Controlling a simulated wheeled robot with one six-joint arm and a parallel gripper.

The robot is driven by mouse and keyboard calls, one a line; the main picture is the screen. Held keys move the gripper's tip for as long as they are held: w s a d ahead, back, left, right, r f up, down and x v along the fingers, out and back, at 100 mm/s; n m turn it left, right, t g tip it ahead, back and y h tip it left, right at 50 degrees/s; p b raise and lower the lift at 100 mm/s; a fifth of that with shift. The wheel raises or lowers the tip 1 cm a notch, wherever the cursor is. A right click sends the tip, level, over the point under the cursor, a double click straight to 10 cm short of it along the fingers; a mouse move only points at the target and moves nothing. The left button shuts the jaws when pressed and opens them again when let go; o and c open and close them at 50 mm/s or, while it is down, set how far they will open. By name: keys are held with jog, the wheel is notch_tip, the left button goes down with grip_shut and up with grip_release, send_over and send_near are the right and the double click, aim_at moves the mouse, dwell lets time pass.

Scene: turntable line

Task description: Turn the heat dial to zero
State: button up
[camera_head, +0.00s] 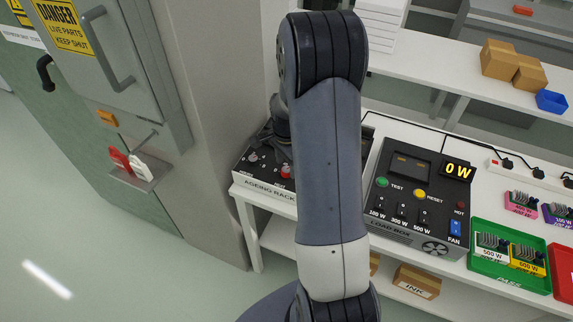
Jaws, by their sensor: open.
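The ageing rack (267,192) is a black sloped panel on the white bench, left of my arm. A red knob (286,171) and a pale knob (253,157) show on its face. Their small labels are too small to read surely, so I cannot tell which is the heat dial or its setting. My gripper (264,143), dark and partly hidden behind my arm, is low over the rack's back left part. It is open, with nothing seen between the jaws. Whether it touches a knob cannot be told. My arm hides the rack's right part.
A load box (400,222) with buttons, switches and a display reading 0 W stands right of my arm. A green tray (484,265) holds boards at the right. A grey cabinet (120,60) and a pillar stand at the left. The floor at lower left is clear.

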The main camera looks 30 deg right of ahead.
jog(key=shift+f, duration=0.75)
jog(key=shift+c, duration=0.2)
jog(key=c, duration=0.9)
